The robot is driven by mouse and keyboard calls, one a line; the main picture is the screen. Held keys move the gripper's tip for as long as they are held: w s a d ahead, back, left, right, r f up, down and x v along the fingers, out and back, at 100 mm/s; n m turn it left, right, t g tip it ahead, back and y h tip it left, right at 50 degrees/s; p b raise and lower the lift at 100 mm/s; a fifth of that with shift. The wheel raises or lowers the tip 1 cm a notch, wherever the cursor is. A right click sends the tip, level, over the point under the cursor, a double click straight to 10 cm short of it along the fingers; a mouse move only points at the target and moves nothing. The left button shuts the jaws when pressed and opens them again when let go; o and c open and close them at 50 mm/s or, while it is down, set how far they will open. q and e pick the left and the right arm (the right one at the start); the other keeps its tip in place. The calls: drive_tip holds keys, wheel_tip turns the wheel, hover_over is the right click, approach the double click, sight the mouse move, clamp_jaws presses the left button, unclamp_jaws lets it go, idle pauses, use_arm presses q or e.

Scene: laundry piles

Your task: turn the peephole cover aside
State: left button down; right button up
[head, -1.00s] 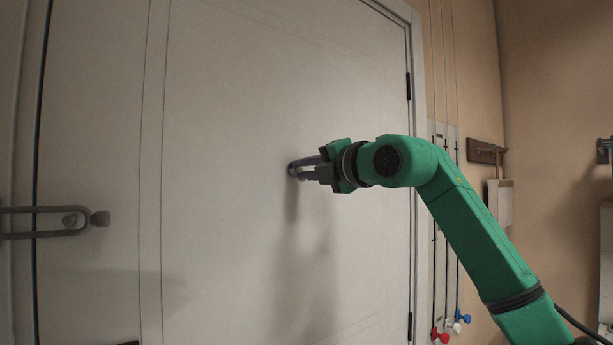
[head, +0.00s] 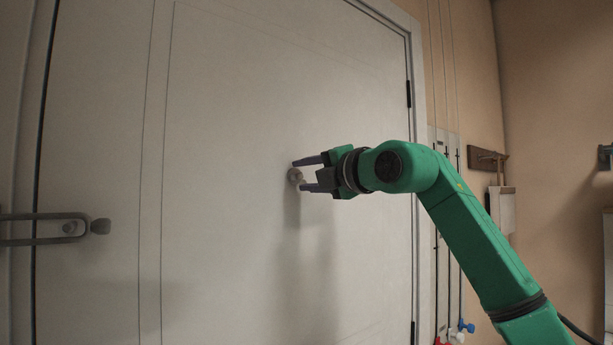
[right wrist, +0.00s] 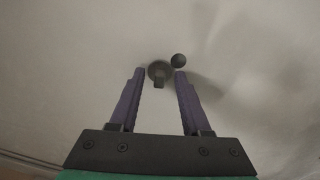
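The peephole fitting (head: 295,176) is a small round piece on the pale door. In the right wrist view it is a dark round disc (right wrist: 157,70) with a short stub pointing down. A dark ball knob (right wrist: 178,60) sits just right of and above the disc; I cannot tell how the two join. My right gripper (head: 300,175) is open in front of the fitting, fingers spread. In the wrist view its fingertips (right wrist: 159,74) lie on either side of the disc, the right tip close below the ball. It holds nothing. My left gripper is out of view.
The door (head: 230,120) fills the left and middle. A bar latch (head: 60,230) with a knob crosses its left edge. Right of the door frame hang cords with coloured ends (head: 465,327) and a wooden wall bracket (head: 487,158). The door face around the fitting is clear.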

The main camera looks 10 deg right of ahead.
drive_tip(key=shift+s+d+f+b, duration=0.1)
drive_tip(key=shift+s+b, duration=0.2)
drive_tip(key=b+v, duration=0.5)
drive_tip(key=v, duration=0.9)
drive_tip(key=shift+b, duration=0.3)
